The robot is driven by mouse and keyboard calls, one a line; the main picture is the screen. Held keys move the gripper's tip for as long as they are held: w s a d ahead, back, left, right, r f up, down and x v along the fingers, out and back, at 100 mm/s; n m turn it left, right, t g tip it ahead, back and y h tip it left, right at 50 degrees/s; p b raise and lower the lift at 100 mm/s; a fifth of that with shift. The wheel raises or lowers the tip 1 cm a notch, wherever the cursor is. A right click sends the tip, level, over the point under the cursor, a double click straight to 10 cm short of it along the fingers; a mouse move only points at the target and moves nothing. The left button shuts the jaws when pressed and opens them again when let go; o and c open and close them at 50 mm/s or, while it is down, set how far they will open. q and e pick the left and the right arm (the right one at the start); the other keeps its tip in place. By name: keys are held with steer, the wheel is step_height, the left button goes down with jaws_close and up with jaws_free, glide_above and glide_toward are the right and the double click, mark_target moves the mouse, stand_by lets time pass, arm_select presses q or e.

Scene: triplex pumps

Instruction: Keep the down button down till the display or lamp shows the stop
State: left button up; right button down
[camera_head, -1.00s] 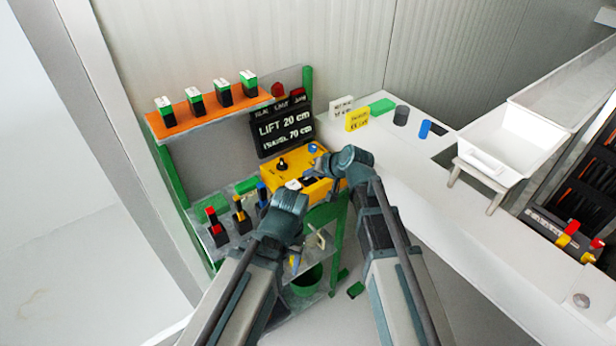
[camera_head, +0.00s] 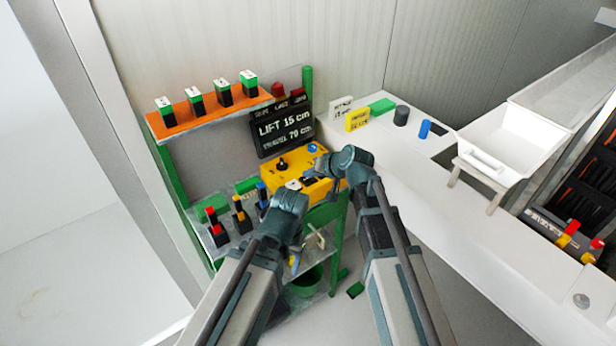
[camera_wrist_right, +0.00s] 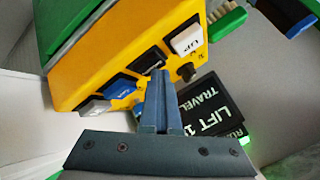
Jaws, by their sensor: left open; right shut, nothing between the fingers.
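The yellow control box (camera_head: 277,173) stands on the green-framed stand. The right wrist view shows its white UP button (camera_wrist_right: 187,40), a black button (camera_wrist_right: 147,63), a blue button (camera_wrist_right: 120,87) and a grey button (camera_wrist_right: 95,107). My right gripper (camera_wrist_right: 159,76) is shut and empty, its tips at the black button, covering part of it; I cannot read that button's label or see how deep it sits. The black display (camera_head: 284,130) reads LIFT 15 cm and, below, 70 cm. My left gripper (camera_head: 290,202) is below the box; its fingertips are not clear.
Red lamps (camera_head: 278,90) sit above the display. An orange shelf (camera_head: 205,112) carries several green-black blocks. More small blocks stand on the lower shelf left of my left gripper. A white counter (camera_head: 400,160) with a white bin (camera_head: 500,145) lies to the right.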

mark_target(310, 181)
steer(key=shift+r+p, duration=0.95)
step_height(310, 181, up, 5)
steer(key=p, duration=0.5)
steer(key=shift+r, duration=0.1)
